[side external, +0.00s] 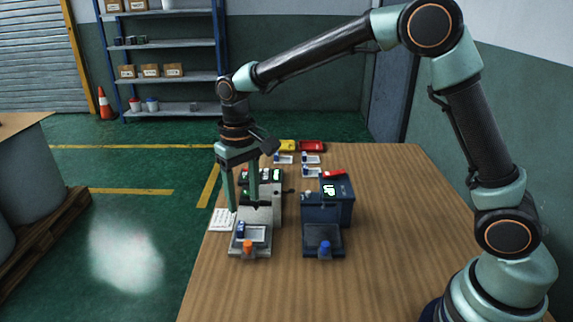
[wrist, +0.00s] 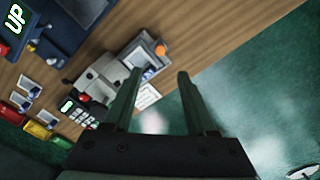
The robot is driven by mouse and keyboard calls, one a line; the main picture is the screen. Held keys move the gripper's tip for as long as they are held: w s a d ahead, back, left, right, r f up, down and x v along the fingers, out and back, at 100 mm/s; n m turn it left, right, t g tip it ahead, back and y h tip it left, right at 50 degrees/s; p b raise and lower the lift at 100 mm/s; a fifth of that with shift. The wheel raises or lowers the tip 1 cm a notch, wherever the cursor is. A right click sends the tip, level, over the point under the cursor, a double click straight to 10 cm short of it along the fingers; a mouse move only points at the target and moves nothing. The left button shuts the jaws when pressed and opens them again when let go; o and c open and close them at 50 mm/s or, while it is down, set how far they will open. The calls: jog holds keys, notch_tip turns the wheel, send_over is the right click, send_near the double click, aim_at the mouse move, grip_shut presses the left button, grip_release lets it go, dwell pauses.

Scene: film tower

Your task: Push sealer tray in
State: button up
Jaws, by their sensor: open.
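A pale grey machine (side external: 265,212) stands at the left of the table, with its tray (side external: 236,252) out at the front. The tray has an orange knob (side external: 248,246) and bears a white tub (side external: 258,233) with a small blue item beside it. In the wrist view the tray's orange knob (wrist: 160,49) lies beyond the fingertips. A dark blue machine (side external: 345,207) stands to the right, its tray (side external: 323,237) also out, with a blue knob. I cannot tell which one is the sealer. My gripper (side external: 243,208) is open and empty, pointing down above the grey machine's left front.
Red and yellow bins (side external: 312,146) and several small white trays (side external: 311,160) lie at the back. A printed sheet (side external: 222,220) lies by the table's left edge. The front and right of the wooden table (side external: 300,290) are clear.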

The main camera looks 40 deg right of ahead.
aim_at(248, 243)
notch_tip(248, 243, down, 12)
jog(key=shift+f, duration=0.1)
dwell(0.5)
grip_shut()
dwell(1.3)
